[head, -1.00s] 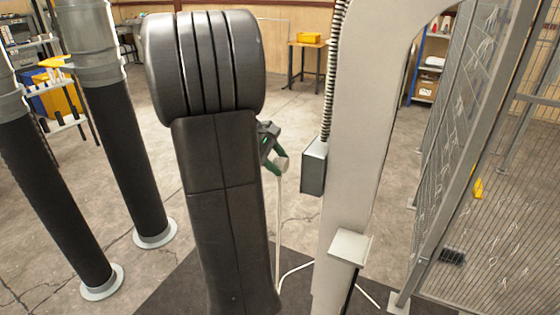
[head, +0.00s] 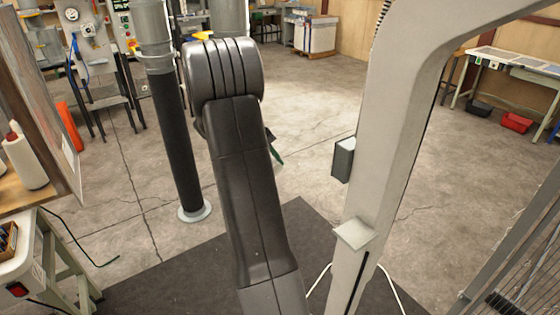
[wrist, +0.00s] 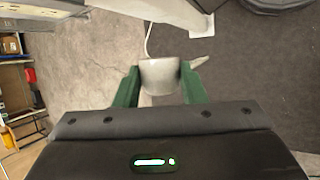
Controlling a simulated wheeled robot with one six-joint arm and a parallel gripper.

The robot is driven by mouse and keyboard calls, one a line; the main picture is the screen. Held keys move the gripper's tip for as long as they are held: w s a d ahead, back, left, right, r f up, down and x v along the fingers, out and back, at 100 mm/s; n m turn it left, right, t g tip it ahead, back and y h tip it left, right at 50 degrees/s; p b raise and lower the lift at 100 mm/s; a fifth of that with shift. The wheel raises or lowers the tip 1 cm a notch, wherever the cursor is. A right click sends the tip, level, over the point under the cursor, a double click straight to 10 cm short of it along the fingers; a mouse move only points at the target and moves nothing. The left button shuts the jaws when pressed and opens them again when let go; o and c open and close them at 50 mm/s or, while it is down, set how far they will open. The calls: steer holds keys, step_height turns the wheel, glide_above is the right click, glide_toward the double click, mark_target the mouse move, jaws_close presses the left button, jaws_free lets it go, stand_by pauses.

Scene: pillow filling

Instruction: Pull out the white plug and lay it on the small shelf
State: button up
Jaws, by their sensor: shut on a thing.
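The white plug (wrist: 160,74) is between the green fingers of my gripper (wrist: 160,85) in the wrist view. The gripper is shut on it, and a pale cord (wrist: 148,40) runs from behind it. In the head view my arm hides the plug; only a bit of green finger (head: 276,152) shows. The small shelf (head: 354,233) is a pale, bare plate on the light post, below and to the right of the gripper. A pale square plate, probably this shelf, shows in the wrist view (wrist: 203,26). The grey box (head: 344,159) on the post has no plug visible in it.
The light post (head: 385,130) rises right of my arm. A dark pipe (head: 174,140) stands at left, with a workbench (head: 40,195) nearer. A mesh fence (head: 525,245) is at the right edge. Open floor lies between the arm and post.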

mark_target(278, 171)
steer(key=shift+s+d+f+b, duration=0.25)
steer(key=shift+s+d+b, duration=0.1)
steer(key=shift+s+d, duration=0.3)
steer(key=shift+s+d+f+b, duration=0.2)
steer(key=shift+s+d+b, duration=0.15)
steer(key=shift+s+d, duration=0.25)
steer(key=shift+s+d+f+b, duration=0.85)
steer(key=shift+s+d+b, duration=0.95)
steer(key=shift+d, duration=0.85)
steer(key=shift+s+d+f+b, duration=0.8)
steer(key=shift+s+d+b, duration=0.55)
steer(key=shift+s+d, duration=1.05)
steer(key=shift+s+d+f+b, duration=0.85)
steer(key=shift+s+d+b, duration=0.8)
steer(key=shift+d, duration=1.3)
steer(key=shift+s+d+f+b, duration=0.15)
steer(key=shift+d+f+b, duration=0.15)
steer(key=shift+d, duration=0.5)
steer(key=shift+s+d+f+b, duration=0.1)
steer(key=shift+d+f+b, duration=0.2)
steer(key=shift+d, duration=0.55)
steer(key=shift+s+d+f+b, duration=0.2)
steer(key=shift+d+f, duration=0.2)
steer(key=shift+d, duration=0.4)
